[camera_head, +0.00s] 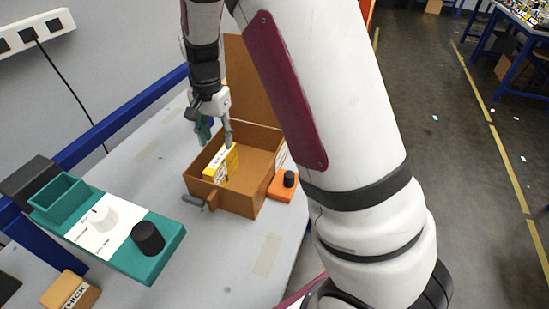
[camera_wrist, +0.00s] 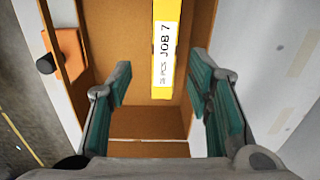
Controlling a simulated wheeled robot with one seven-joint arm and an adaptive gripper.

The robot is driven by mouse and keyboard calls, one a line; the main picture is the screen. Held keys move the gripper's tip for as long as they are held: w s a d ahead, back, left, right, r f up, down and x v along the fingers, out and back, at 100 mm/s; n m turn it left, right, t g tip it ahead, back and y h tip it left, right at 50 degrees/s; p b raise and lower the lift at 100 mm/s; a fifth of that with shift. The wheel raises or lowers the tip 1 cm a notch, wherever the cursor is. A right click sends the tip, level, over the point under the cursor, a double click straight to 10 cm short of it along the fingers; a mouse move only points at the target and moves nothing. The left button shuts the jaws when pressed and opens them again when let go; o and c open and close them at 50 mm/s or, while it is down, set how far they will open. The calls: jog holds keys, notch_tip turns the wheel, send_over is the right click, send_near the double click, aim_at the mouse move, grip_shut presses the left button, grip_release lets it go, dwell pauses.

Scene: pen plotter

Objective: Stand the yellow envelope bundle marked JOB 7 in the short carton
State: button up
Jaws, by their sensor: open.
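The yellow envelope bundle with a white JOB 7 label (camera_wrist: 165,50) is inside the brown carton (camera_head: 228,200). In the head view the bundle (camera_head: 221,168) stands on edge against the carton's left side, its top showing above the near wall. My gripper (camera_head: 216,137) is above the carton's left part, one finger over the inside near the bundle, the other towards the left wall. In the wrist view my gripper (camera_wrist: 160,85) is open, green pads wide apart, with the bundle in view between and beyond them. No contact shows. The bundle's lower part is hidden in the head view.
The carton's flap (camera_head: 250,80) stands up at the back. An orange block with a black knob (camera_head: 284,186) sits right of the carton. A teal control box (camera_head: 130,230) and a THICK block (camera_head: 70,291) are at the near left. Grey tabletop is clear near the carton.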

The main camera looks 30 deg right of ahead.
jog(key=s+r+n+t+y, duration=0.1)
jog(key=s+r+n, duration=0.4)
jog(key=s+r, duration=0.8)
jog(key=s+r+n+t, duration=0.1)
jog(key=s+n, duration=0.1)
jog(key=s, duration=0.7)
jog(key=s+r+n+t+h, duration=0.1)
jog(key=s+r+n, duration=0.1)
jog(key=s, duration=0.7)
jog(key=shift+d+n, duration=0.2)
jog(key=shift+n, duration=0.5)
jog(key=shift+s, duration=0.1)
